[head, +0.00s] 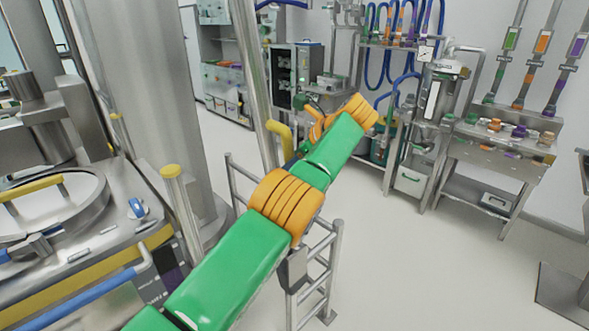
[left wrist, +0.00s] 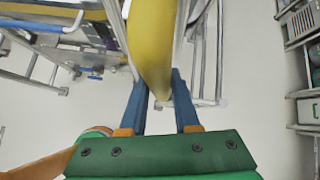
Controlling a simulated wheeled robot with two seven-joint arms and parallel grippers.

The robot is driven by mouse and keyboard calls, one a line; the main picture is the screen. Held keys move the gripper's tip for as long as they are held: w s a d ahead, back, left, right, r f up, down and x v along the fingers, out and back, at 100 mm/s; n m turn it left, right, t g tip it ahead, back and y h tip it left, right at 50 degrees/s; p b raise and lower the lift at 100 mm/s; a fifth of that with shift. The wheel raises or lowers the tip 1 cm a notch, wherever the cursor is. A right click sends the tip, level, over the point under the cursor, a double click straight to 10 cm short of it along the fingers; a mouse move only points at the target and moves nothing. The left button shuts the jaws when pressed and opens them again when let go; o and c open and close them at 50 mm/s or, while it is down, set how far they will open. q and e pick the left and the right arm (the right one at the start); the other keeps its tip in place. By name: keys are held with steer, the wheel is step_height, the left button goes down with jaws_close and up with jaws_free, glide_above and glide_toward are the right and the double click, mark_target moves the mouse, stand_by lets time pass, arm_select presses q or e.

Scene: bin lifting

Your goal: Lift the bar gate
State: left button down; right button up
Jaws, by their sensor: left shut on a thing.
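The bar gate is likely the silver tubular frame with rungs (head: 325,262) standing on the floor behind my left arm; much of it is hidden by that arm. A yellow grip bar (head: 281,130) shows near its upper part, beyond the arm. My left gripper (head: 290,155) is at this yellow bar, mostly hidden behind my green and orange wrist. In the left wrist view, the yellow bar (left wrist: 152,45) runs between the two blue fingers of my left gripper (left wrist: 157,88), which are shut on it. My right gripper is not in view.
A steel machine with a round lid (head: 55,210) and a yellow-capped post (head: 172,173) stand close at the left. Shelves and a steel bench (head: 490,150) line the back right. The floor (head: 420,270) right of my arm is clear.

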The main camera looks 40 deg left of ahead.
arm_select(q)
steer(key=shift+w+f, duration=0.1)
stand_by(0.3)
steer(key=c, duration=0.7)
jaws_free()
steer(key=shift+c, duration=0.2)
steer(key=shift+o, duration=0.4)
steer(key=shift+w, duration=0.2)
steer(key=p+v, duration=0.4)
steer(key=v, duration=0.3)
steer(key=shift+d, duration=0.15)
